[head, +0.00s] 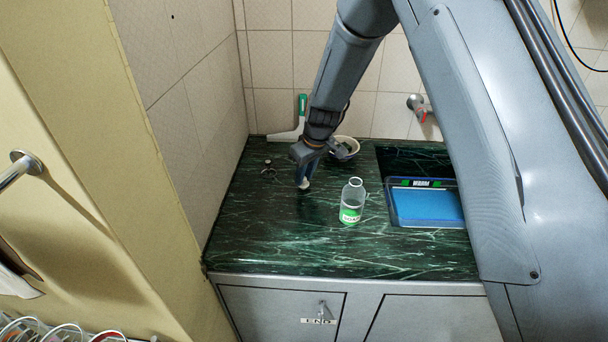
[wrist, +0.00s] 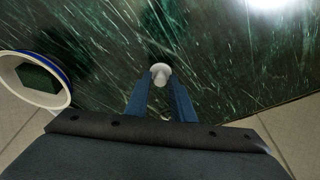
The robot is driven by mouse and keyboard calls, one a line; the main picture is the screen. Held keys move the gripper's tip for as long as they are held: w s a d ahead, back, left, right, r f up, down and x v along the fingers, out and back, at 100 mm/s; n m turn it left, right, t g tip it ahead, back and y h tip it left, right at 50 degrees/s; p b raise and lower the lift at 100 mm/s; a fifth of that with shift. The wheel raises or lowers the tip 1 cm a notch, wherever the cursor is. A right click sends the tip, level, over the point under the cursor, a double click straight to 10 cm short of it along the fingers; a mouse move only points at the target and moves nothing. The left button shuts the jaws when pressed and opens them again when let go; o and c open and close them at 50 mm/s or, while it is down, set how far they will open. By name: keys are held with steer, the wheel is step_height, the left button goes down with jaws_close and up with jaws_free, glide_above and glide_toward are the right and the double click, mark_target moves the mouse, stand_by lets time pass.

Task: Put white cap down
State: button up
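The white cap (wrist: 160,73) is between the tips of my gripper (wrist: 161,84) in the wrist view. The two blue fingers are shut on it. In the head view my gripper (head: 304,186) points down over the left part of the green marble counter (head: 270,235), and the white cap shows as a small pale spot (head: 304,186) at its tips. I cannot tell whether the cap touches the counter. A clear bottle with a green label (head: 352,203) stands upright to the right of my gripper, apart from it.
A bowl (head: 345,146) with a dark green block inside is behind my gripper. A green and white squeegee (head: 299,117) leans at the back wall. The front counter is clear.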

steer(key=shift+o, duration=0.9)
steer(key=shift+r, duration=0.2)
steer(key=shift+r, duration=0.25)
steer(key=b+v, duration=0.3)
steer(key=v, duration=0.8)
steer(key=shift+r, duration=0.25)
steer(key=shift+s, duration=0.1)
